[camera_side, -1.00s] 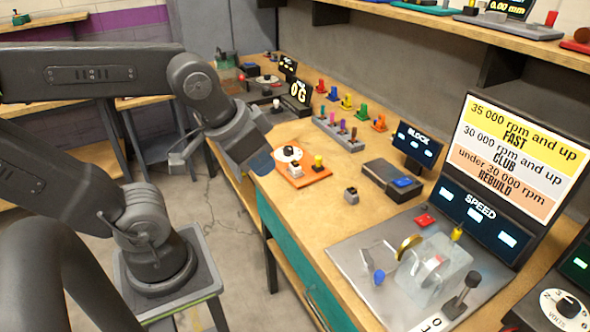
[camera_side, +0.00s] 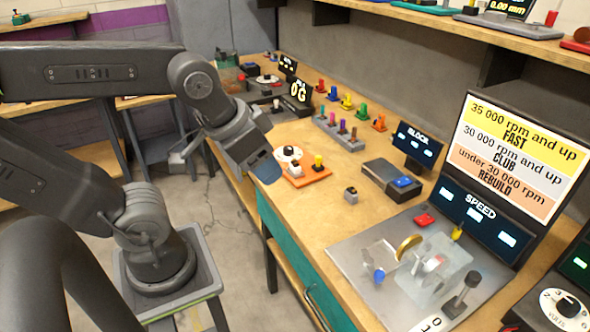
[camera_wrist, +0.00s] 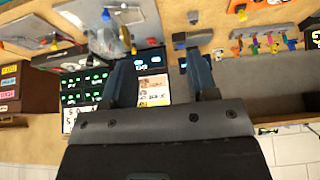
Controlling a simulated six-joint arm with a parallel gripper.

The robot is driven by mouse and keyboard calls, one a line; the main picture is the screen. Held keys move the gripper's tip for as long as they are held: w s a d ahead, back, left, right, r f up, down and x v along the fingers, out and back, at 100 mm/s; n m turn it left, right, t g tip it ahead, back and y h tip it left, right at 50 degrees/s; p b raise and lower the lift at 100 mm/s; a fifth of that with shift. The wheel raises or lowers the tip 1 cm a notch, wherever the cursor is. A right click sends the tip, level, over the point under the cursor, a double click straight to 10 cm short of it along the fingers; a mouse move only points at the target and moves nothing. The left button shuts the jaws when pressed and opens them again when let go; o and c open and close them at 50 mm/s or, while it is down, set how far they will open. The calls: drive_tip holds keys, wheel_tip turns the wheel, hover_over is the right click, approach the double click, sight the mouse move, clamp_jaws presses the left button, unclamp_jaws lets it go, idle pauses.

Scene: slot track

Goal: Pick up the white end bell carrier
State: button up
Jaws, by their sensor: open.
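A small white block-like piece (camera_side: 295,168), which looks like the white end bell carrier, stands on an orange tray on the bench in the side view. A white round dial and a yellow-topped peg share that tray. The piece is too small to identify with certainty. My gripper (camera_side: 264,168) is just left of the tray, above the bench's front edge, with a clear gap to the white piece. In the wrist view my gripper (camera_wrist: 160,72) shows two dark fingers spread apart with nothing held.
A row of coloured carriers (camera_side: 347,102) and a grey peg rack (camera_side: 338,133) stand behind the tray. A small grey block (camera_side: 351,195) sits right of it. A metal plate with a clear housing (camera_side: 436,270) and the SPEED panel (camera_side: 478,220) are further right.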

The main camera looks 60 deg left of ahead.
drive_tip(key=w+a+m+g+y, duration=0.2)
drive_tip(key=w+a+m, duration=0.3)
drive_tip(key=w, duration=0.2)
drive_tip(key=m+g+y, duration=0.3)
drive_tip(key=m+g, duration=0.1)
drive_tip(key=m, duration=0.9)
approach(295, 165)
drive_tip(key=a+f, duration=0.2)
drive_tip(key=f, duration=0.1)
drive_tip(key=shift+w+a+f, duration=0.1)
drive_tip(key=shift+a+f, duration=0.05)
drive_tip(key=shift+a, duration=0.15)
drive_tip(key=shift+h, duration=0.3)
drive_tip(key=x, duration=0.4)
drive_tip(key=shift+s+d+f, duration=0.2)
drive_tip(key=shift+d+f, duration=0.05)
drive_tip(key=shift+a+f, duration=0.25)
drive_tip(key=shift+f, duration=0.2)
drive_tip(key=shift+c, duration=0.4)
clamp_jaws()
